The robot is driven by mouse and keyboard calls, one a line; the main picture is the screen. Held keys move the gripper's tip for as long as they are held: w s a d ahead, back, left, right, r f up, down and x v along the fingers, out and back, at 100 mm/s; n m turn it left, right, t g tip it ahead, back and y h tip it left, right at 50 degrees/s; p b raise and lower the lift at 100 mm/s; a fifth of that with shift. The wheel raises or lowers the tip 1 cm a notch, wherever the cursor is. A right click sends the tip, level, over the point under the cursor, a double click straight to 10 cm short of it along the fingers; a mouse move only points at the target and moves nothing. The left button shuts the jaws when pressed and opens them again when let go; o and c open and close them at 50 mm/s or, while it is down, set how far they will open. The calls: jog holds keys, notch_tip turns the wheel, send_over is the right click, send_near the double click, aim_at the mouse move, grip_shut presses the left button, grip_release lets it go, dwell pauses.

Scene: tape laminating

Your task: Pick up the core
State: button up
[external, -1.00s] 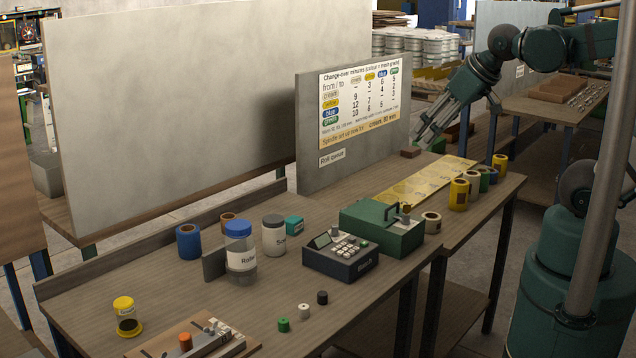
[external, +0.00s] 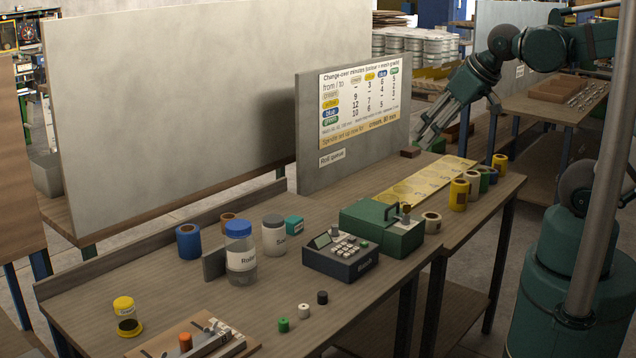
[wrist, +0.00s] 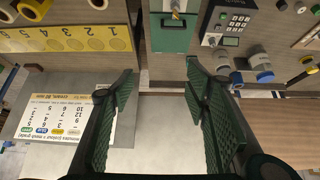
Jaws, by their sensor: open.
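Several small rolls stand on the bench, and I cannot tell for certain which one is the core. A small brown roll (external: 228,220) stands at the back beside a blue roll (external: 188,242). A cream roll with an open hole (external: 432,222) stands by the green machine (external: 385,228). My gripper (external: 426,138) is above the far end of the bench, beside the sign panel, away from these rolls. In the wrist view my gripper (wrist: 160,85) has its two green fingers wide apart with nothing between them. The green machine (wrist: 172,35) shows beyond the fingertips.
The upright sign panel (external: 345,160) stands close to my gripper. A yellow strip with circles (external: 425,180) lies on the bench, with more rolls (external: 459,195) at its right. A keypad device (external: 342,257) and a blue-lidded jar (external: 240,248) stand nearer.

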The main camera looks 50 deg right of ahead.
jog(key=shift+r, duration=0.1)
dwell(0.3)
jog(key=w+a+r+m+g, duration=0.1)
jog(key=w+a+r+m, duration=0.15)
jog(key=w, duration=0.45)
jog(key=w+a+r+m+g, duration=0.1)
jog(key=w+a+r+m, duration=0.15)
jog(key=w, duration=0.55)
jog(key=m+g+p, duration=0.3)
jog(key=m+g, duration=0.2)
jog(key=m, duration=1)
send_over(228, 216)
jog(key=f, duration=2.5)
jog(key=shift+d+f, duration=0.3)
jog(key=shift+f, duration=0.05)
jog(key=shift+a+f, duration=0.15)
jog(key=shift+f, duration=0.2)
jog(key=shift+f, duration=0.1)
